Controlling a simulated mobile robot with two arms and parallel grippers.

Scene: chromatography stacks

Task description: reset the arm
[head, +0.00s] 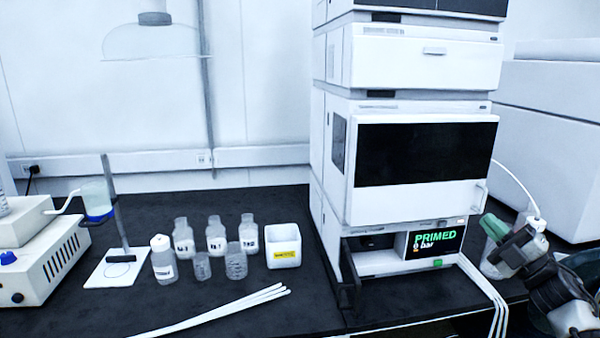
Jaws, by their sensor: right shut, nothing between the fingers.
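My right arm comes in from the lower right. My right gripper (497,232) is shut and empty, at the right of the chromatography stack (425,155), in front of its lower right side. A clear bottle (494,268) stands partly hidden just below and behind the gripper. A white tube (515,182) runs from the stack down to a white fitting close to the gripper; I cannot tell if they touch. My left gripper is not in view.
Several clear bottles (216,238) and a white box with a yellow label (282,248) stand on the black bench (240,300). White tubes (215,312) lie in front. A stand (115,225) and a white instrument (40,262) are at the left. The stack's lower door (348,283) hangs open.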

